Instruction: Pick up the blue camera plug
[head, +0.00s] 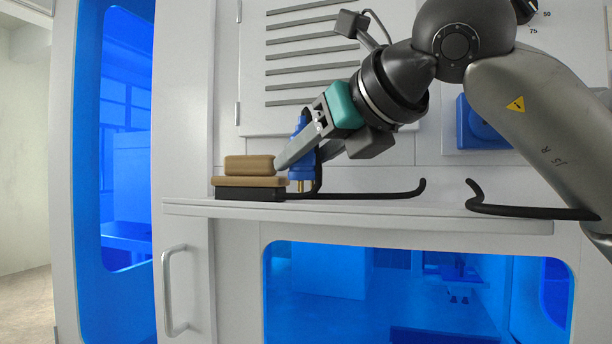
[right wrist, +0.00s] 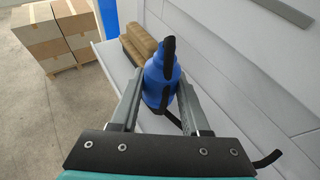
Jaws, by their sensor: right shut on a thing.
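The blue camera plug (head: 301,170) is upright at the shelf, just right of the brown blocks, with a metal prong at its lower end. A black cable runs from it. My right gripper (head: 287,160) reaches in from the right and is shut on the plug; its near finger hides part of it. In the right wrist view the plug (right wrist: 161,84) sits between the two fingers, with the black cable over its top. I cannot clearly tell whether the prong touches the shelf. My left gripper is not in view.
Brown blocks (head: 249,165) are stacked on a black base (head: 249,194) left of the plug. The white shelf (head: 370,208) carries black cable lengths (head: 385,195). A blue socket-like part (head: 480,125) is on the wall. Cardboard boxes (right wrist: 50,40) stand on the floor beyond.

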